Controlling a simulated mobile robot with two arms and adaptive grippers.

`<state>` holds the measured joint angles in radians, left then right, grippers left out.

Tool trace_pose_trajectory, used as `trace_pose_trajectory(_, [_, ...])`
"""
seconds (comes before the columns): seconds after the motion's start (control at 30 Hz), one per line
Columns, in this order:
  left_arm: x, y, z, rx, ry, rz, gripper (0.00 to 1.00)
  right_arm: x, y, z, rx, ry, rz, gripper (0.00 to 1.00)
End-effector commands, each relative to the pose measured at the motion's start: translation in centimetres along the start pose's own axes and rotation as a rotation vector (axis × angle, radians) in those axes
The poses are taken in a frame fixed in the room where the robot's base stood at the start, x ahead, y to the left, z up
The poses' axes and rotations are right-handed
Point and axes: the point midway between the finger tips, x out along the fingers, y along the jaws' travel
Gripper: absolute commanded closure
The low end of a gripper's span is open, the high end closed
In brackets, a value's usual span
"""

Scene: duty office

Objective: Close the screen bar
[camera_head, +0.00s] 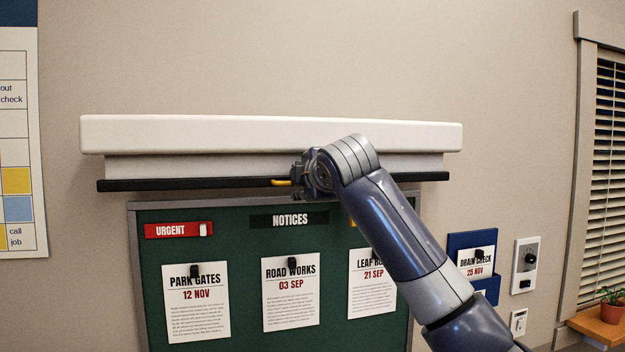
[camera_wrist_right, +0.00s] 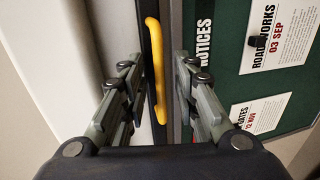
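The screen bar (camera_head: 200,184) is a long black bar under a white housing (camera_head: 270,134) on the wall. A short strip of pale screen (camera_head: 200,166) shows between housing and bar. A yellow handle (camera_head: 281,182) sits at the bar's middle, and it also shows in the right wrist view (camera_wrist_right: 156,70). My right gripper (camera_head: 299,174) is at the handle. In the right wrist view, its fingers (camera_wrist_right: 160,80) are apart, one on each side of the bar and handle, with gaps visible. My left gripper is not in view.
A green notice board (camera_head: 240,240) with pinned papers hangs just below the bar. A blue document holder (camera_head: 472,242) and wall switches (camera_head: 525,265) are to the right. A window with blinds (camera_head: 603,150) and a plant on a shelf (camera_head: 590,325) are at the far right.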

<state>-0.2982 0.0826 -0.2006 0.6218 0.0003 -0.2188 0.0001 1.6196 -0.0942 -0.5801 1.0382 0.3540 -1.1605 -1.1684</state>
Motion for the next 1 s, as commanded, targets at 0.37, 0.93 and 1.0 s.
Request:
trace_pose_trajectory(0.37, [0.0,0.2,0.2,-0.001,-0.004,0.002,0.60,-5.8,0.1,0.0,-0.001,0.000,0.005,0.72])
trace_pose_trajectory(0.93, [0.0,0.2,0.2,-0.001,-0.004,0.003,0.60,-11.3,0.0,0.0,0.000,-0.001,0.001,0.72])
trace_pose_trajectory(1.0, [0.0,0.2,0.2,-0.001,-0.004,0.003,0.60,-11.3,0.0,0.0,0.000,-0.001,0.001,0.72])
